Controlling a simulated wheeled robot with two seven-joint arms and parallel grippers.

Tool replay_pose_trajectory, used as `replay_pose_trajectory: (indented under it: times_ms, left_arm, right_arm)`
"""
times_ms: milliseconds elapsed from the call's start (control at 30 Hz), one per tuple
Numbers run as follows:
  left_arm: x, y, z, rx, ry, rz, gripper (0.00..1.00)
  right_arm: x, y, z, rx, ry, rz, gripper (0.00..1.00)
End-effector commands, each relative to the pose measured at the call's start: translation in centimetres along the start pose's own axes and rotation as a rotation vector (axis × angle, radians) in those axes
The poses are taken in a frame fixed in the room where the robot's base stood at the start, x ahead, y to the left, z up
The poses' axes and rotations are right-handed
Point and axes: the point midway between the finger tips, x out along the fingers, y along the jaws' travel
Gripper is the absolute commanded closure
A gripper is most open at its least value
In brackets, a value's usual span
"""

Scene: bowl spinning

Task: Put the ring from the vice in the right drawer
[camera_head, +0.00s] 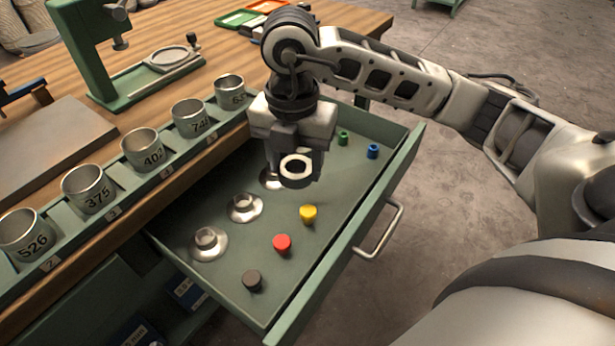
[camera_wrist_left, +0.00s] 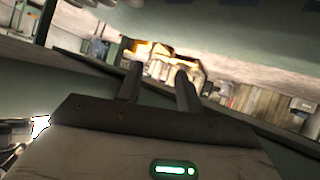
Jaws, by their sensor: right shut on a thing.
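A pale ring (camera_head: 296,168) is held at the jaws of my right gripper (camera_head: 297,178), which points down and is shut on it. The gripper and ring are over the open green drawer (camera_head: 345,172), and the gap to its floor is hard to judge. Behind the gripper, a metal flanged piece (camera_head: 268,179) on the drawer floor is partly hidden. My left gripper (camera_wrist_left: 158,82) shows only in the left wrist view, its two fingers apart with nothing between them. I cannot say for sure which bench fixture is the vice.
The drawer holds flanged metal pieces (camera_head: 245,207) and several coloured knobs, including red (camera_head: 282,243) and yellow (camera_head: 308,214). Its handle (camera_head: 381,232) faces the floor side. Numbered metal cups (camera_head: 140,148) line the bench edge. A green stand (camera_head: 97,62) and grey plate (camera_head: 52,150) occupy the bench.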

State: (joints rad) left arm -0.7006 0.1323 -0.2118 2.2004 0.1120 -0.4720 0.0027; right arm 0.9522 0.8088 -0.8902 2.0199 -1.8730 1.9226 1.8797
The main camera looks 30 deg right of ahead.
Motion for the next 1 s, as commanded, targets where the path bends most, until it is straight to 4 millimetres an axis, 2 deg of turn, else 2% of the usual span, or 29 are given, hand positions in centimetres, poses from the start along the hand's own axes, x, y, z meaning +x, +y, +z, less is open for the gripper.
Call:
replay_pose_trajectory:
  times_ms: [33, 200, 300, 467, 533, 733, 1000]
  left_arm:
    - [0.0, 0.0, -0.1, 0.000, 0.001, 0.000, 0.64]
    - [0.1, 0.0, 0.1, 0.001, 0.003, 0.000, 0.64]
    - [0.1, 0.0, 0.0, 0.002, 0.004, 0.000, 0.64]
    - [0.1, 0.0, 0.0, 0.002, 0.006, 0.000, 0.64]
    - [0.1, 0.0, 0.0, 0.003, 0.006, 0.000, 0.64]
    - [0.1, 0.0, -0.1, 0.003, 0.007, 0.001, 0.64]
    - [0.1, 0.1, -0.1, 0.002, 0.007, 0.002, 0.64]
  right_arm:
    - [0.5, -0.2, 1.4, 0.009, -0.002, -0.001, 0.81]
    - [3.8, -0.5, 3.8, 0.003, 0.002, -0.002, 0.81]
    - [4.8, -0.5, 4.7, 0.001, -0.001, 0.001, 0.81]
    - [5.7, -0.6, 5.4, 0.000, 0.000, 0.001, 0.81]
    - [6.5, -0.7, 6.0, 0.001, 0.000, -0.001, 0.81]
    - [9.1, -0.7, 6.0, -0.003, 0.000, 0.001, 0.81]
    - [9.4, -0.6, 6.0, -0.003, -0.001, 0.003, 0.81]
